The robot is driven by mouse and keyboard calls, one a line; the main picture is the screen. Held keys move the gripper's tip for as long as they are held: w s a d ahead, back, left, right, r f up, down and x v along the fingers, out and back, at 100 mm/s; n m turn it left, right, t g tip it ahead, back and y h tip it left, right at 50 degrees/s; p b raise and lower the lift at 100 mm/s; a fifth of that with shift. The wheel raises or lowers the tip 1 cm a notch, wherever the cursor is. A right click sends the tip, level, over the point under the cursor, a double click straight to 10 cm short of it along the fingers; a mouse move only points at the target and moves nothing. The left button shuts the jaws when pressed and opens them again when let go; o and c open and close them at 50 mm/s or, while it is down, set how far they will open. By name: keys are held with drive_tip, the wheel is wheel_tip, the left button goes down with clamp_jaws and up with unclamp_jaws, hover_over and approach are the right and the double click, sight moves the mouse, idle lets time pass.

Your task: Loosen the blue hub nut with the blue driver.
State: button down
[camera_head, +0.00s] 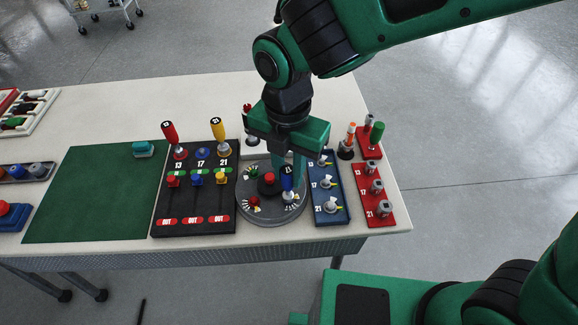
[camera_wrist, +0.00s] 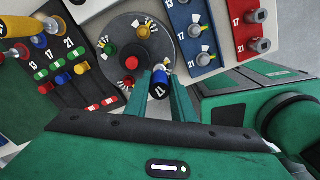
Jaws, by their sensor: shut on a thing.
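The blue driver (camera_head: 287,181) stands about upright at the right front of the grey hub disc (camera_head: 243,211), its silver socket end down at the disc. My gripper (camera_head: 290,168) is shut on the driver's blue handle from above. The wrist view shows the dark end cap marked 17 (camera_wrist: 158,92) between my two green fingers. The blue hub nut is hidden under the driver, so I cannot tell how fully the socket sits on it. A green nut (camera_head: 254,173) and a red nut (camera_head: 253,201) show on the disc, around a red centre knob (camera_head: 268,179).
Left of the disc, the black rack (camera_head: 194,205) holds a red driver (camera_head: 170,134) and a yellow driver (camera_head: 218,130); its blue 17 place is empty. Right are a blue board (camera_head: 329,188) and a red board (camera_head: 373,190) with fittings. The green mat (camera_head: 95,190) is mostly clear.

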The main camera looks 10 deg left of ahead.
drive_tip(key=shift+m, duration=0.4)
drive_tip(key=shift+r, duration=1.6)
drive_tip(key=shift+r, duration=1.9)
